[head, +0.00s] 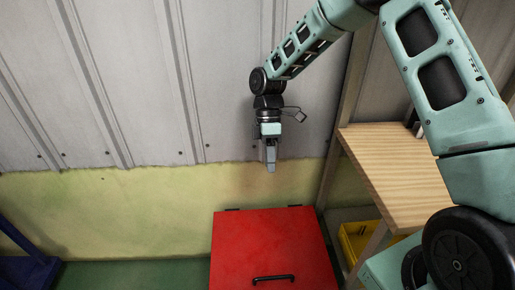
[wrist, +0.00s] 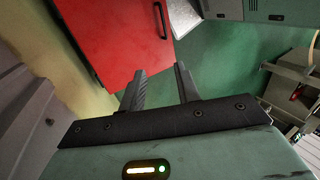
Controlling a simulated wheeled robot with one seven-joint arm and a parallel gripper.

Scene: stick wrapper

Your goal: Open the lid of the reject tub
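The red lid (head: 265,240) of the reject tub lies flat and looks shut, near the wall at the bottom centre of the head view. Two dark hinges show along its wall-side edge. A black bar handle (head: 274,279) is on the near edge. My gripper (head: 271,170) hangs above and behind the lid, close to the wall, with its fingers pointing down and apart from the lid. In the wrist view the lid (wrist: 108,38) and handle (wrist: 160,20) lie beyond my gripper (wrist: 160,72), whose two fingers are spread with nothing between them. The tub's body is mostly hidden.
A wooden bench (head: 395,175) stands to the right of the tub, with a post beside it and a yellow crate (head: 360,240) below. A corrugated wall (head: 120,80) runs behind. A blue object (head: 28,268) is at the lower left. Green floor (head: 135,275) left of the tub is clear.

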